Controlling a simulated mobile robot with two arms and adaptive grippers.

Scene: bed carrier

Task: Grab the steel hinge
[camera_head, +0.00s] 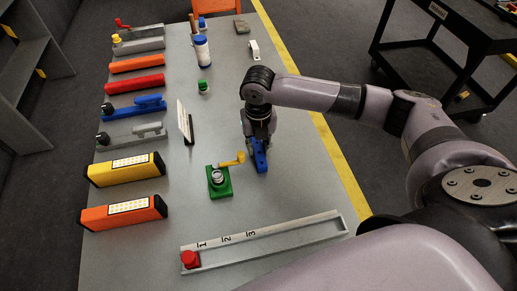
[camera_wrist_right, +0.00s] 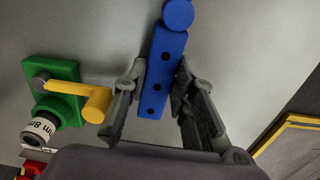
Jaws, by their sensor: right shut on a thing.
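My right gripper (camera_head: 259,135) points down at the table, with a blue piece with dark holes (camera_head: 261,160) at its fingertips. In the right wrist view, the blue piece (camera_wrist_right: 165,70) lies between the two fingers of the right gripper (camera_wrist_right: 160,90). It is a long bar with dark round holes along it and a round knob at its far end. The gripper is shut on it. I cannot tell whether this blue piece is the steel hinge. A pale bent metal bracket (camera_head: 254,50) lies apart at the far right of the table. My left gripper is not in view.
A green block with a yellow lever (camera_head: 219,182) stands just left of the gripper. A rail with numbers (camera_head: 270,236) lies in front. Coloured bars, such as an orange one (camera_head: 125,212), line the left edge. A dark cart (camera_head: 440,40) stands right.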

